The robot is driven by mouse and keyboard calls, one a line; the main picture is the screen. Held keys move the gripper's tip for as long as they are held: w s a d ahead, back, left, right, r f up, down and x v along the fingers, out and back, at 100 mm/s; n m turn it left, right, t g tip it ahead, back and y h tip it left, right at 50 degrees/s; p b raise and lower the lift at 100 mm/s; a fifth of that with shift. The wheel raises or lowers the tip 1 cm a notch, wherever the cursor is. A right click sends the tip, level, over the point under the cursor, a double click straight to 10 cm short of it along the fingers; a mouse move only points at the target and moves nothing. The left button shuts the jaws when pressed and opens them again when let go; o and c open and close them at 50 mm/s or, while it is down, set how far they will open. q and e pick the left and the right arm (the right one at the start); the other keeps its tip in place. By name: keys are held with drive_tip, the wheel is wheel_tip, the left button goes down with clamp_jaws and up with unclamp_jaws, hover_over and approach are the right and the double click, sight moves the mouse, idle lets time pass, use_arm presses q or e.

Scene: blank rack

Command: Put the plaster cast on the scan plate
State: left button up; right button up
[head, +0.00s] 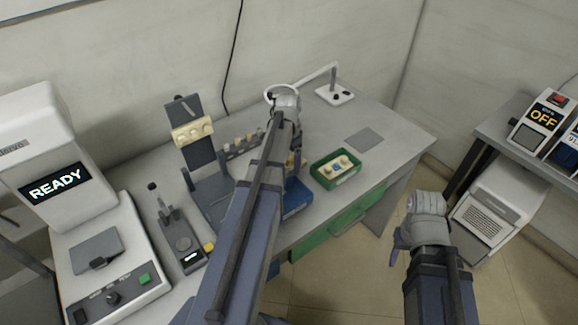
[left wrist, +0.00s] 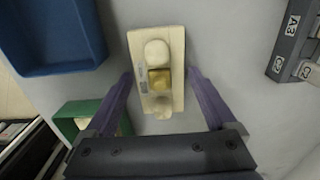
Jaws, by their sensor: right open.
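A cream plaster cast (left wrist: 157,102) with a gold-coloured block in its middle and a small label fills the centre of the left wrist view. My left gripper (left wrist: 160,75) has its purple fingers along the cast's two long sides; I cannot tell whether they press on it. In the head view a sliver of cream shows by my left wrist, mostly hidden by the arm. A grey plate (head: 97,250) lies on the white scanner (head: 110,285) reading READY, at the left; it looks empty apart from a small dark piece. My right gripper (head: 402,243) hangs beyond the table's right front edge, away from the cast.
A dark stand (head: 183,106) holds a cream piece. A small grey instrument (head: 182,248) stands beside the scanner. A grey mat (head: 364,139) and a ring lamp (head: 333,94) are further back.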

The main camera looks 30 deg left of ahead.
use_arm(q)
clamp_jaws()
idle(0.5)
wheel_tip(320, 180, up, 10)
drive_tip(key=p, duration=1)
